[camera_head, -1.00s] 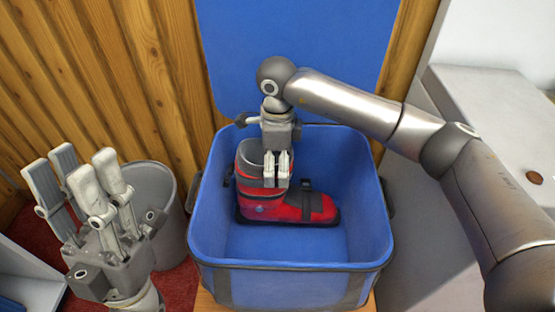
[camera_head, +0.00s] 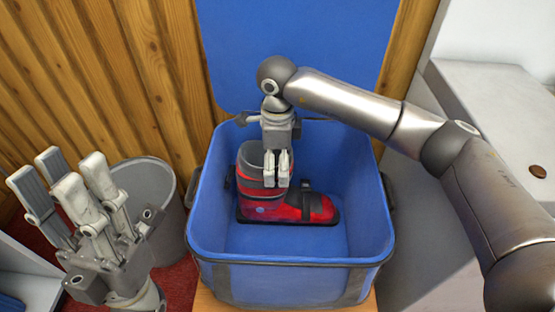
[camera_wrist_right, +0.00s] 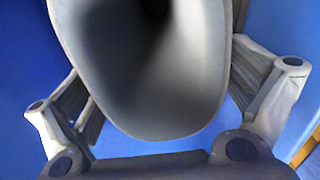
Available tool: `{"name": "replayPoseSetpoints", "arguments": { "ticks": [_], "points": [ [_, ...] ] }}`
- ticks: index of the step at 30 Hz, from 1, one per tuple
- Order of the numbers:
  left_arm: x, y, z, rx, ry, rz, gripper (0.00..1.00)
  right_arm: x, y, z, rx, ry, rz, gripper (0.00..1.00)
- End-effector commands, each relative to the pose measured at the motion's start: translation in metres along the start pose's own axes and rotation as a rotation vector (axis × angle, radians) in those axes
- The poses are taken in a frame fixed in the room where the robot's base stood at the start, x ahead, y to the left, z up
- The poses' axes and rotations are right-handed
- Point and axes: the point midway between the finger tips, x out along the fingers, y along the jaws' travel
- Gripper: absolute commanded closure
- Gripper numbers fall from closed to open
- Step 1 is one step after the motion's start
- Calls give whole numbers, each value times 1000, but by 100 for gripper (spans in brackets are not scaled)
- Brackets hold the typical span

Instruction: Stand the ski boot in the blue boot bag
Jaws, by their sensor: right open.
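The red and grey ski boot (camera_head: 262,208) stands upright on the floor of the open blue boot bag (camera_head: 290,278), at its back left, toe to the right. My right gripper (camera_head: 279,170) is at the boot's shaft, open, with one finger in front of it. In the right wrist view the boot's hollow grey cuff (camera_wrist_right: 150,75) lies between the spread fingers, with blue bag around it. Small gaps or contact there cannot be told. My left gripper (camera_head: 58,172) is open and empty, left of the bag.
The bag's blue lid (camera_head: 295,55) stands up at the back against the wooden wall (camera_head: 90,90). A grey bin (camera_head: 165,205) is close to the bag's left side. A grey surface (camera_head: 505,110) is at the right. The bag's front and right floor are clear.

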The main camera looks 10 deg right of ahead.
Motion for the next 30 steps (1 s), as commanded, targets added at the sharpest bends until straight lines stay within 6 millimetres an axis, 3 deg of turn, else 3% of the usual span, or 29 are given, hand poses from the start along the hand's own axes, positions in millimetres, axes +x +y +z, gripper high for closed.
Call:
{"name": "replayPoseSetpoints", "arguments": {
  "ticks": [5, 15, 21, 30],
  "points": [
    [0, 0, 0, 0, 0, 0, 66, -9, 0, 0, 0, -1, 0, 0],
    [0, 0, 0, 0, 0, 0, 66, -78, -1, 0, 0, -3, -5, 0],
    [0, 0, 0, 0, 0, 0, 66, -110, -1, 0, 1, -2, -3, 0],
    [0, 0, 0, 0, 0, 0, 66, -121, 0, 0, 0, -2, -1, 0]
  ]
}}
